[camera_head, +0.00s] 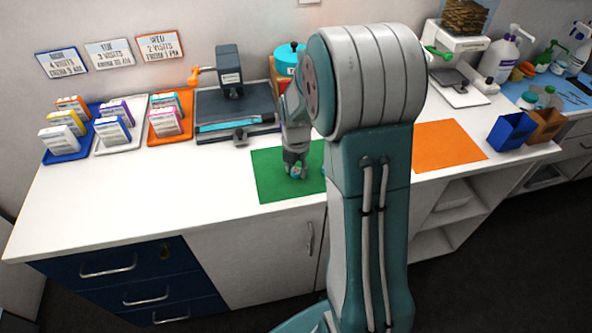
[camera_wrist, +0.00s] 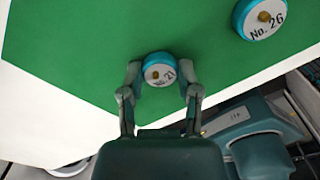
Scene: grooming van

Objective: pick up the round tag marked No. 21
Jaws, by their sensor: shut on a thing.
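The round tag marked No. 21 (camera_wrist: 158,70) has a white face, a teal rim and a brass-coloured knob in its middle. It sits between the fingertips of my gripper (camera_wrist: 160,85) in the wrist view, over the green mat (camera_wrist: 90,50). My gripper is shut on it. In the head view my gripper (camera_head: 295,168) points down at the green mat (camera_head: 270,185), with the tag (camera_head: 296,173) small at its tips. I cannot tell whether the tag touches the mat. A second round tag, No. 26 (camera_wrist: 260,17), lies on the mat at the upper right of the wrist view.
Blue, white and orange trays of small boxes stand at the left, beside a dark press (camera_head: 230,95). An orange mat (camera_head: 447,145) lies right of my arm, with blue (camera_head: 510,131) and brown bins beyond. The counter's front left is clear.

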